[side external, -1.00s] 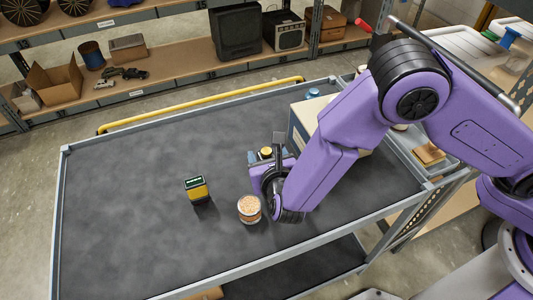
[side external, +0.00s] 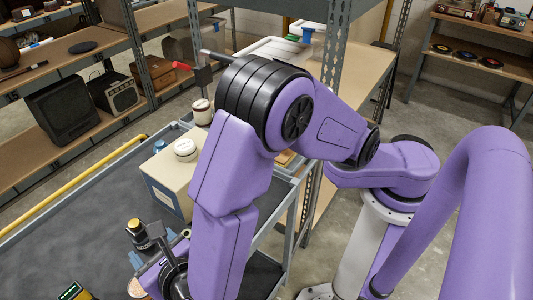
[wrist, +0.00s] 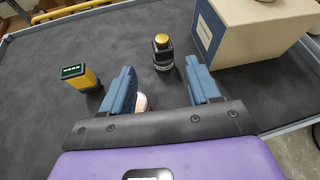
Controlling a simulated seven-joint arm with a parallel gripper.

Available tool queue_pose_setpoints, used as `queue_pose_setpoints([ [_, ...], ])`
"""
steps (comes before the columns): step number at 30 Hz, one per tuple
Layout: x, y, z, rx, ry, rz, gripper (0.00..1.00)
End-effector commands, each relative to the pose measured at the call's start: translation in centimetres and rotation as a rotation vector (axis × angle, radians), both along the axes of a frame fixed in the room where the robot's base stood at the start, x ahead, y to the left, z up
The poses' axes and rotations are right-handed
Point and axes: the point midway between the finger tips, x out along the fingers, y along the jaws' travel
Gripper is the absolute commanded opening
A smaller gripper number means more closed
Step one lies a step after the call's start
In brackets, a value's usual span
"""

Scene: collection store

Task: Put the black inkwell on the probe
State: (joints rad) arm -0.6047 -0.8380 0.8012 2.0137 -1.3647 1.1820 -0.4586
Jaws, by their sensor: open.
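The black inkwell, a dark squat bottle with a gold top (wrist: 162,52), stands upright on the dark cart top, just beyond my fingertips in the wrist view. It also shows in the side view (side external: 137,231), partly behind my gripper. I take the probe to be the yellow-and-black device with a green lit display (wrist: 82,77), left of my gripper; it is cut off at the bottom in the side view (side external: 73,292). My gripper (wrist: 160,66) is open, its two blue-grey fingers apart, with the inkwell ahead of the gap. Nothing is held.
A small round jar (wrist: 142,102) stands partly hidden near the left finger. A beige-and-blue box (wrist: 245,32) is close at the right, with a white lidded pot (side external: 185,149) on top. The cart's raised rim borders the area. Bare mat lies at the left.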

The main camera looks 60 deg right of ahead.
Motion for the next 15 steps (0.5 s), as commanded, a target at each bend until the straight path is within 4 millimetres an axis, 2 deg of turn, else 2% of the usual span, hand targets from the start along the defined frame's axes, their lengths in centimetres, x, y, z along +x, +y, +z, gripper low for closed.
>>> queue_pose_setpoints([
  [2, 0.4, -0.9, 0.4, 0.022, 0.008, -0.034, 0.61],
  [5, 0.9, -3.4, 1.5, 0.088, 0.034, -0.128, 0.61],
  [10, 1.1, -10.3, 3.8, 0.277, 0.112, -0.392, 0.61],
  [15, -0.5, -17.1, 5.5, 0.482, 0.193, -0.67, 0.61],
])
